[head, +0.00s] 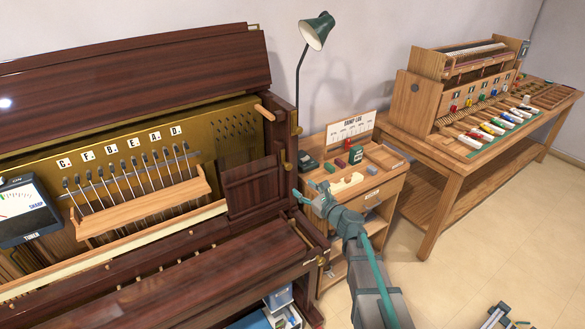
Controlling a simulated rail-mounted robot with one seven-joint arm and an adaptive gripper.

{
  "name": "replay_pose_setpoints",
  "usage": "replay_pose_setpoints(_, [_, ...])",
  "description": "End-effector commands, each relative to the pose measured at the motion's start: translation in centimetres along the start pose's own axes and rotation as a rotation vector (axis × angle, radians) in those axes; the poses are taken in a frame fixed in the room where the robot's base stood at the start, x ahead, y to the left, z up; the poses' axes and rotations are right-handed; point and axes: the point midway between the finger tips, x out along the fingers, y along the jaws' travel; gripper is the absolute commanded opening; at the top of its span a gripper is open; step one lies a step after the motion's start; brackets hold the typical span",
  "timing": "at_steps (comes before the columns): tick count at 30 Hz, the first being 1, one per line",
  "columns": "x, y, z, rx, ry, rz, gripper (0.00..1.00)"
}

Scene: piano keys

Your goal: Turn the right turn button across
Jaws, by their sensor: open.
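The open upright piano (150,60) fills the left half of the head view. My gripper (311,192) is open and empty, with teal fingers. In the picture it is below and right of the brass piece, apart from it, in front of the small wooden cart (388,200).
A tuner (27,212) hangs at the far left beside a wooden rail (150,205) and several wires. A green lamp (317,31) stands behind the cart, which carries small blocks and a chart (350,130). A bench (440,190) with a key model stands right.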

Motion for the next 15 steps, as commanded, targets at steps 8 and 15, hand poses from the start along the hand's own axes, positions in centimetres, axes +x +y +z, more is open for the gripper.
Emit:
replay_pose_setpoints(8, [1.6,-1.7,1.8,0.157,-0.055,-0.055,0.56])
replay_pose_setpoints(15, [5.0,-1.9,2.1,0.155,-0.054,-0.052,0.56])
